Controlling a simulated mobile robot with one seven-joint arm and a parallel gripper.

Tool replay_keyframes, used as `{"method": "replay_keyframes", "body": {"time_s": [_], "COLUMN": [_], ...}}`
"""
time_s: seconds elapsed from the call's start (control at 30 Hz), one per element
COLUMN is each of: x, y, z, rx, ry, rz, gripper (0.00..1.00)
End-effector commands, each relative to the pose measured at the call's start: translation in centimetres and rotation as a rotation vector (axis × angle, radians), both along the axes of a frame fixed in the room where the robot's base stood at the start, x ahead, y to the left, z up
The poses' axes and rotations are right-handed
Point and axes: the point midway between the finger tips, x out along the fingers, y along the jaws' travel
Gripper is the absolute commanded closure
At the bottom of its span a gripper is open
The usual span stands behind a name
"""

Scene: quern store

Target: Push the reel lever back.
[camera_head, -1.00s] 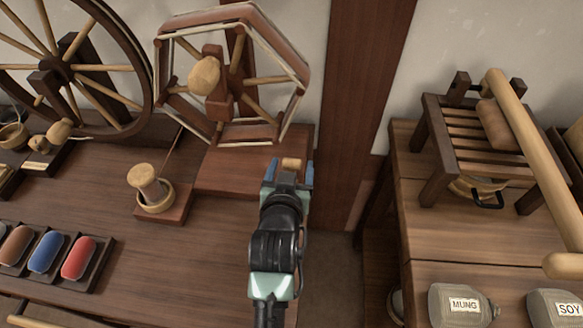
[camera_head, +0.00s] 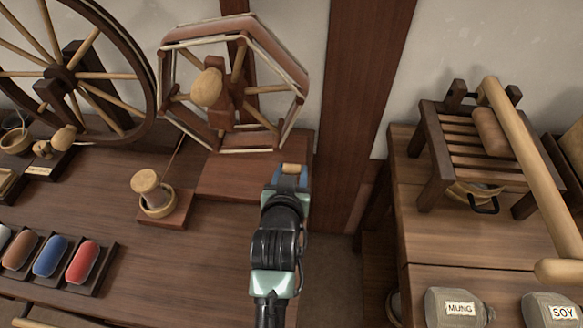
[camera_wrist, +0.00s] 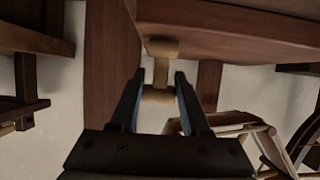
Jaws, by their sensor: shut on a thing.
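The reel (camera_head: 232,85), a many-sided wooden frame with spokes and pale yarn around its rim, stands on a reddish-brown base block (camera_head: 235,175). A small light-wood lever (camera_head: 293,168) shows at the right front of that block. In the wrist view the lever (camera_wrist: 160,72) has a stem coming from the wooden block and a short crosspiece. My gripper (camera_head: 289,179) is shut on the lever, with its blue-lined fingers on either side. The gripper (camera_wrist: 159,80) also shows in the wrist view. The fingers hide part of the lever in the head view.
A spool (camera_head: 150,187) stands left of the base block. A spinning wheel (camera_head: 100,75) is at the far left, above a tray of coloured yarn (camera_head: 92,285). A dark post (camera_head: 365,100) rises behind my gripper. A slatted stand (camera_head: 455,135) and jars (camera_head: 458,309) are at the right.

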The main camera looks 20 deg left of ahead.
Motion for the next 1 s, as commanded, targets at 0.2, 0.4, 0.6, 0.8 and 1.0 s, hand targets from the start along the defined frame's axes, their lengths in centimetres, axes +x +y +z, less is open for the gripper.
{"method": "replay_keyframes", "body": {"time_s": [0.2,0.4,0.6,0.8,1.0], "x": [0.4,0.7,0.8,0.8,0.8], "y": [0.2,0.3,0.3,0.3,0.3], "z": [0.8,0.4,-0.2,-0.3,-0.3], "rx": [-0.030,-0.055,-0.066,-0.067,-0.067], "ry": [0.102,0.192,0.232,0.234,0.233], "rz": [0.001,0.002,0.002,0.002,0.002], "gripper": [1.00,1.00,1.00,1.00,0.36]}}
